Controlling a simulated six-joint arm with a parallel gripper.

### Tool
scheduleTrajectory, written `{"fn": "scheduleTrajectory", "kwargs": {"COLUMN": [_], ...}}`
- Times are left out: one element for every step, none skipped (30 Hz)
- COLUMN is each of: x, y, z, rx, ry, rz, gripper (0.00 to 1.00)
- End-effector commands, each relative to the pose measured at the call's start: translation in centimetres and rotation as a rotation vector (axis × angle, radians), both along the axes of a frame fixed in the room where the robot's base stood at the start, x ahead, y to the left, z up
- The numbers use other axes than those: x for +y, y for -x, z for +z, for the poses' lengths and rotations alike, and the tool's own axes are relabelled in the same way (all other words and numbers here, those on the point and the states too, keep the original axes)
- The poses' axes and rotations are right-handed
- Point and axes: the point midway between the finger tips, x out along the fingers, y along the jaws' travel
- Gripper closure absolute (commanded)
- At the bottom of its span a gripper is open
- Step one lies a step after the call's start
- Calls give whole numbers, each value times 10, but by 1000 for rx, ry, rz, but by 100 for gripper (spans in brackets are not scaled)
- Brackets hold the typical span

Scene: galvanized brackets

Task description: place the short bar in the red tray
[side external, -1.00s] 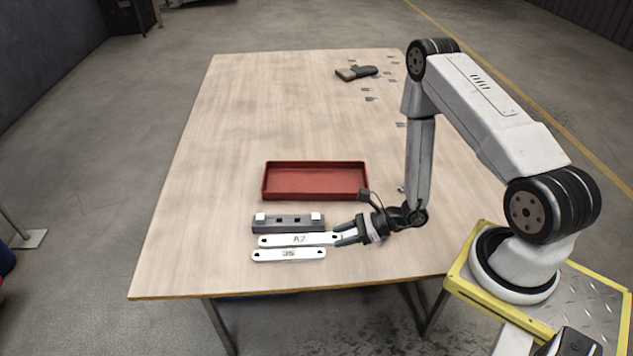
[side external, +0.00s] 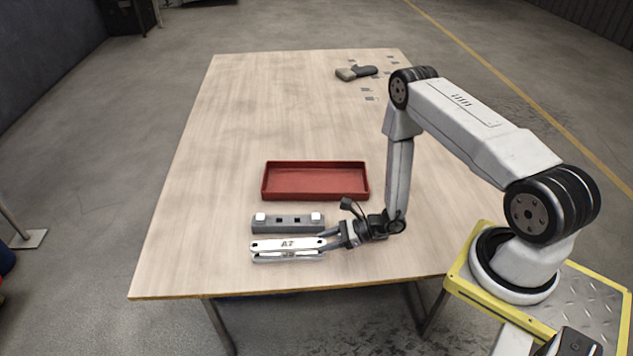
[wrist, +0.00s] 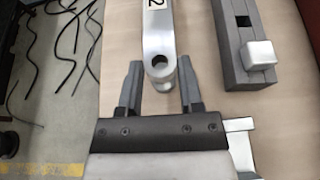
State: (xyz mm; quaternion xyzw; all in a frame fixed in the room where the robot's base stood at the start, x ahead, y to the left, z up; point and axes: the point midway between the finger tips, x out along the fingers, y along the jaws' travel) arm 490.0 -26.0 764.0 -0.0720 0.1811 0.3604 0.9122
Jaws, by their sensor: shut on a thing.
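A white bar labelled A2 (side external: 287,244) is at the near part of the table, with its right end between the fingers of my gripper (side external: 332,236). My gripper is shut on that end. The A2 bar's holed end also shows between the fingertips in the wrist view (wrist: 160,62). A second white bar (side external: 288,257) lies just in front of and partly under it in the picture, with its label mostly hidden. I cannot tell whether the two bars touch, or which is shorter now. The red tray (side external: 315,198) is behind, empty.
A dark grey block with two pale squares (side external: 288,224) lies between the bars and the tray; its end shows in the wrist view (wrist: 262,52). A dark tool (side external: 357,72) lies at the far end. The middle of the table is clear.

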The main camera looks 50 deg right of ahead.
Motion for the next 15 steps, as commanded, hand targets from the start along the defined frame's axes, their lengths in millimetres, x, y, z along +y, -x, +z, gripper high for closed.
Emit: {"fn": "scheduleTrajectory", "kwargs": {"x": [0, 0, 0, 0, 0, 0, 0, 0, 0, 0, 0, 0, 0, 0, 0], "y": [1, 1, 1, 1, 1, 1, 1, 1, 1, 1, 1, 1, 1, 1, 1], "z": [-6, -9, -13, -15, -18, -20, -21, -22, -23, -23, -24, -23, -23, -23, -23], "rx": [2, 2, 1, 1, 1, 1, 0, -1, 0, 0, -1, -1, -1, -1, -1], "ry": [-2, -2, -1, -1, -1, -1, 0, -1, 0, 0, -1, -1, -1, -1, -1], "rz": [0, 0, 0, -1, -1, 0, 0, 0, 0, 0, 0, 0, 0, 0, 0], "gripper": [100, 100, 100, 100, 100, 100, 100, 100, 100, 100, 100, 100, 100, 100, 100]}}
